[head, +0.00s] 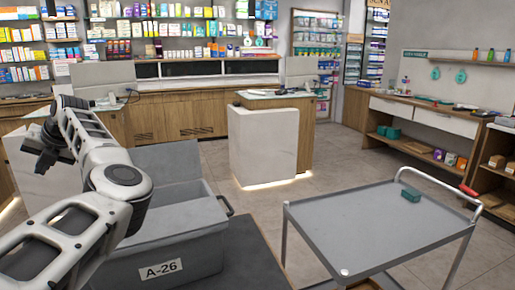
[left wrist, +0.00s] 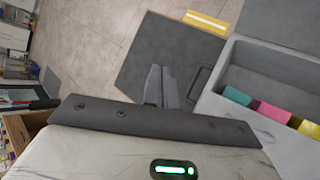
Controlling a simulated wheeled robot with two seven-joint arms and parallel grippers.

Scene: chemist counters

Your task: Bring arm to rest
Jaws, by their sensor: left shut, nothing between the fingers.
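My left gripper (head: 42,155) is at the left of the head view, raised on my bent left arm. Its dark fingers are together with nothing between them. In the left wrist view the closed fingers (left wrist: 160,88) show above a dark surface, beside the grey crate. They look clear of the crate, with floor also in view below. My right gripper and right arm are not in view.
A grey crate (head: 160,250) labelled A-26 stands on a dark surface (head: 250,262); teal, pink and yellow boxes (left wrist: 270,112) lie in it. A grey trolley (head: 345,225) carries a green box (head: 411,195). A white counter (head: 262,145) stands behind, with floor between.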

